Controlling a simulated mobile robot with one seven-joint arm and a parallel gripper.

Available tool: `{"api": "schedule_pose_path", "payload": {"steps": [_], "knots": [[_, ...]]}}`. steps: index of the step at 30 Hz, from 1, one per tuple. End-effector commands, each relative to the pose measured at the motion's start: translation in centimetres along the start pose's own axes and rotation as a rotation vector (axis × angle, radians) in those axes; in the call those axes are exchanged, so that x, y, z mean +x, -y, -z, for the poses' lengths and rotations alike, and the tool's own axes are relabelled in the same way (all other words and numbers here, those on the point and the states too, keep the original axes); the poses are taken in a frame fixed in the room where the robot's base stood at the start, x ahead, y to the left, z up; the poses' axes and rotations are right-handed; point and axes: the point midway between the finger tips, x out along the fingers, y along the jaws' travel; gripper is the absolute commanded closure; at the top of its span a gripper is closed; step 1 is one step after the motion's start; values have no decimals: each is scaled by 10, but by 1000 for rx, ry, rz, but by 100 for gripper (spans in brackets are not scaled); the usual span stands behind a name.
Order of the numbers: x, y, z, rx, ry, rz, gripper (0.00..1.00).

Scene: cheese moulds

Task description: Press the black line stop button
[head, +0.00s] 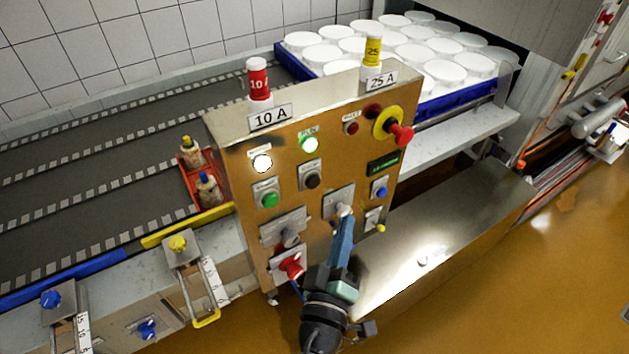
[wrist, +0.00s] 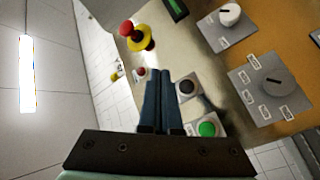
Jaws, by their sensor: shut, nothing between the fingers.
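The black button (head: 312,181) sits on a square plate on the front of the steel control panel (head: 235,140), to the right of the green button (head: 269,199).
A red mushroom button on a yellow collar (head: 388,125) stands out at the panel's upper right. A blue button (head: 379,187), grey selector knobs and a red knob (head: 291,266) share the panel. Conveyors (head: 80,150) lie left; white moulds (head: 445,70) stand in a blue tray behind.

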Motion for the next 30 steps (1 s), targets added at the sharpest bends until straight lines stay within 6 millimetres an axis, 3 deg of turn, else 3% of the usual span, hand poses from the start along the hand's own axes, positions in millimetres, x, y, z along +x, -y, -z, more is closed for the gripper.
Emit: {"api": "schedule_pose_path", "payload": {"steps": [15, 30], "knots": [[47, 33, 34, -1, -4, -2, 100], [53, 38, 39, -2, -1, -1, 100]]}}
